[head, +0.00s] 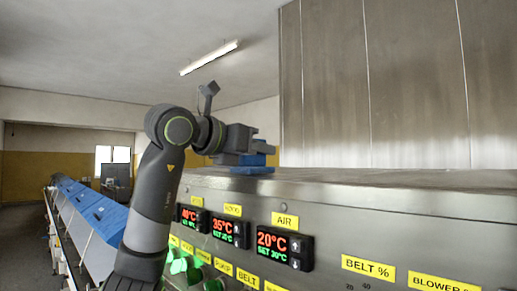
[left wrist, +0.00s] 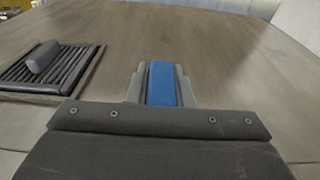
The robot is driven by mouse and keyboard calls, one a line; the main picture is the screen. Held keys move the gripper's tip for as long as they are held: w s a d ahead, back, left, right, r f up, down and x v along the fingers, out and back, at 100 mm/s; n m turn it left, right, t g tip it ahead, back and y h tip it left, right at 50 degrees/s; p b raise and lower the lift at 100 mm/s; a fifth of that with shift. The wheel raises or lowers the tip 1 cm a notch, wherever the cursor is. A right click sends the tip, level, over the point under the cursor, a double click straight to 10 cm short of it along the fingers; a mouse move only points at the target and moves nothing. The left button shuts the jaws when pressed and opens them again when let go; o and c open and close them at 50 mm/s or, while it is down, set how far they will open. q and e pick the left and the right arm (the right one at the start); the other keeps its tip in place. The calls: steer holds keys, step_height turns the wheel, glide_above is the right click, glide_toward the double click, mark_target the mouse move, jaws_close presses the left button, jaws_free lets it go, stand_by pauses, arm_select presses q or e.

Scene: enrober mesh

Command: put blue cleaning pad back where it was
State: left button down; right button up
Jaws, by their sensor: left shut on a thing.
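The blue cleaning pad (head: 254,170) is at the near edge of the machine's steel top, below and between the fingers of my left gripper (head: 262,152). In the left wrist view the pad (left wrist: 162,84) lies lengthwise between the two grey fingers, which are shut on it. The fingers hide its sides. I cannot tell whether its underside touches the top. My right gripper is not in view.
The wide steel top (left wrist: 225,50) is clear around the pad. A dark slatted grate (left wrist: 28,76) with a grey block (left wrist: 44,61) on it lies to the left. A tall steel housing (head: 390,80) rises behind. Control displays (head: 285,247) line the front panel.

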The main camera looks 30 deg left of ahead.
arm_select(q)
steer(key=shift+d+f, duration=0.1)
steer(key=shift+f, duration=0.05)
steer(key=c, duration=1.6)
jaws_free()
steer(key=shift+c, duration=0.2)
steer(key=o, duration=0.3)
steer(key=shift+o, duration=0.2)
